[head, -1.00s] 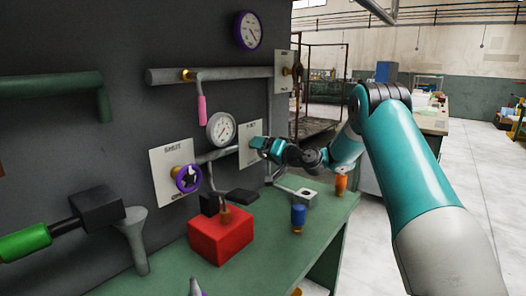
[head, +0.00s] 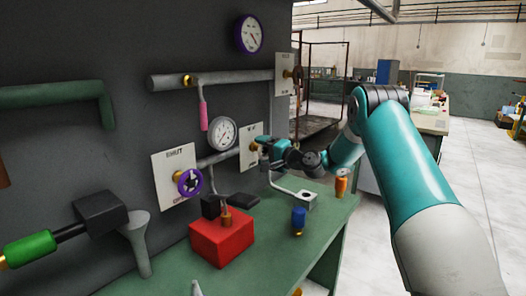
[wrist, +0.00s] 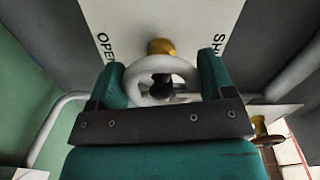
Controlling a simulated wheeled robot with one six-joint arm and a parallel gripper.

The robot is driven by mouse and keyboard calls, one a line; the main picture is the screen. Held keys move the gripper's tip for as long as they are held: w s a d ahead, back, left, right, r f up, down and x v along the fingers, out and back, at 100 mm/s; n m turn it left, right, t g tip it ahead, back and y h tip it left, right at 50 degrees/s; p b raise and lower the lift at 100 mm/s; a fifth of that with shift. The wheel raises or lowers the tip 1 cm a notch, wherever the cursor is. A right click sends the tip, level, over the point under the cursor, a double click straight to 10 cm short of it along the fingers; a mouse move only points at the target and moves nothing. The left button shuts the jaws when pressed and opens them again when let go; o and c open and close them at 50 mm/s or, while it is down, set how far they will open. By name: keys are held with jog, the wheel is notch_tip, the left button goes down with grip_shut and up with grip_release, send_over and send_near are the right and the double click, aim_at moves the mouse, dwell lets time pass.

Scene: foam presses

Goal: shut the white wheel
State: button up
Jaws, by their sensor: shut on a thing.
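The white wheel (wrist: 133,84) shows in the wrist view as a pale ring with a dark hub, in front of a brass stem and a white plate (wrist: 185,18). The plate carries "OPEN" on the left and part of "SHUT" on the right. My gripper (wrist: 162,78) has one teal finger on each side of the rim and is shut on the wheel. In the head view my gripper (head: 262,143) is at the right wall plate (head: 246,154). It hides the wheel there, and how far the wheel is turned cannot be told.
A purple wheel (head: 188,182) on another plate is to the left, with a gauge (head: 222,133) between. Below are a green bench (head: 268,265), a red block (head: 221,240), a blue-topped piece (head: 298,220) and an orange one (head: 341,187). Open floor lies at the right.

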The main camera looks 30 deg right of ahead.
jog(key=shift+d, duration=0.1)
dwell(0.3)
jog(key=o, duration=0.9)
jog(key=shift+s, duration=0.1)
jog(key=b+v, duration=0.4)
jog(key=v, duration=1.3)
jog(key=shift+s+b, duration=0.15)
jog(key=shift+b, duration=0.25)
